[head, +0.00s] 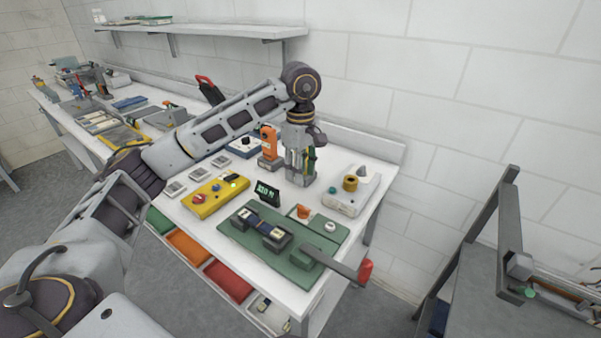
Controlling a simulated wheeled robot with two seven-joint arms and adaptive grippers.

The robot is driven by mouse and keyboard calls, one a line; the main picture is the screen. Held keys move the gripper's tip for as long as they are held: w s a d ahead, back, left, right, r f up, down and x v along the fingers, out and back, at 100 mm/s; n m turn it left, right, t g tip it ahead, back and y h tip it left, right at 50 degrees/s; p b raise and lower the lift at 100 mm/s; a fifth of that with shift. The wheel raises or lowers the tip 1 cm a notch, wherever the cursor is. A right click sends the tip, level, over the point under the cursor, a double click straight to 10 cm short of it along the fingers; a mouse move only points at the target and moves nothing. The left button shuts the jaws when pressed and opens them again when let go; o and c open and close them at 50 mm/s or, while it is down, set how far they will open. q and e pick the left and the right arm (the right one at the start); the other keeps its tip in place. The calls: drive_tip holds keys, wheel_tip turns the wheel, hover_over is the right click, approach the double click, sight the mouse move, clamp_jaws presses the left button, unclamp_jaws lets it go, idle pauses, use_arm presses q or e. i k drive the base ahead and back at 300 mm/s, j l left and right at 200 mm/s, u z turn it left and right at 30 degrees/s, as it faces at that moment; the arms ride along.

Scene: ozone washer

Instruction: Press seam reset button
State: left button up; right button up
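My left gripper (300,172) points down at the back of the white workbench (263,213), beside an orange upright device (268,142). Its fingers are too small and cluttered to tell open from shut. A green base plate (240,235) in front carries a dark block device (262,229), an orange knob (304,211), a round white button-like piece (330,226) and a red-handled lever (364,271). A yellow control box (213,204) with red, blue and green controls sits to the left. No readable label shows which one is the seam reset button. My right gripper is out of view.
A small display with green digits (268,193) stands behind the green plate. Coloured bins (228,281) sit below the bench's front edge. A dark frame (480,230) stands far right.

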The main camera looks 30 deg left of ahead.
sight(329, 227)
drive_tip(key=k, duration=1.45)
